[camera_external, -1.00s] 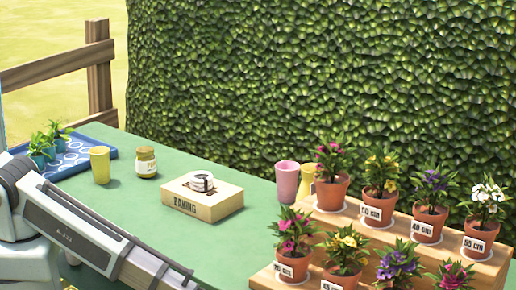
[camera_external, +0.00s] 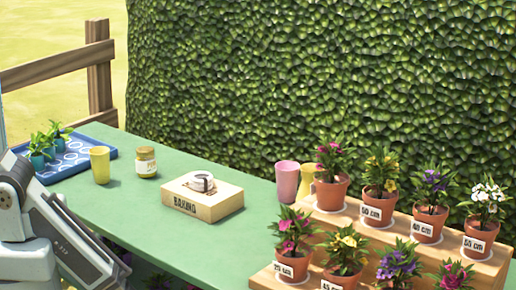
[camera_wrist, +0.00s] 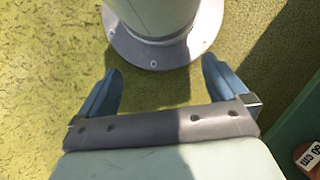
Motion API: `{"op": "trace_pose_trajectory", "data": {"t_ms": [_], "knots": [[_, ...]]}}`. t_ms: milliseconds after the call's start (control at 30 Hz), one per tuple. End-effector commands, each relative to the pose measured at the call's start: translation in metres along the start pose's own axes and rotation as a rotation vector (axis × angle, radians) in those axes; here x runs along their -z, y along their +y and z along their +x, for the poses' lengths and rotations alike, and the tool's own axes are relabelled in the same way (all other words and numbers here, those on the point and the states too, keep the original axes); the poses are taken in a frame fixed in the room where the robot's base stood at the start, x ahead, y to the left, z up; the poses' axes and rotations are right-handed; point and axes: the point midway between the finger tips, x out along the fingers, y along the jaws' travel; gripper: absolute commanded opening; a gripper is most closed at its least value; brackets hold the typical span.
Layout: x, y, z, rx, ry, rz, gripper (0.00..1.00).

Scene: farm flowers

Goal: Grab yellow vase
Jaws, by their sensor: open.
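A yellow vase (camera_external: 307,181) with a flared rim stands at the back of the green table, partly hidden by a flower pot and beside a pink cup (camera_external: 287,181). A plain yellow cup (camera_external: 99,165) stands upright at the left of the table. My gripper (camera_wrist: 160,82) is in the wrist view, with its two blue-grey fingers apart and nothing between them. It points down over grassy ground by my own base, and neither yellow vessel is in that view. In the external view my gripper is out of sight.
A stepped wooden stand (camera_external: 345,219) with several potted flowers fills the right side. A blue tray (camera_external: 98,156) holds small plants. Bare green table (camera_external: 150,215) lies in front of the box.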

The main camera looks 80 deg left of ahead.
Motion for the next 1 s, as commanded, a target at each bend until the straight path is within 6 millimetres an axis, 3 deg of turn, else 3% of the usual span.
{"op": "trace_pose_trajectory", "data": {"t_ms": [200,633,767,867,1000], "knots": [[-0.010,-0.004,0.005,-0.004,-0.022,-0.006,0.99],[-0.001,-0.004,0.001,0.016,0.001,0.002,0.99],[0.031,-0.005,-0.015,0.091,0.090,0.037,0.99],[0.071,-0.002,-0.041,0.181,0.209,0.086,0.99],[0.131,0.015,-0.090,0.306,0.405,0.172,0.99]]}}
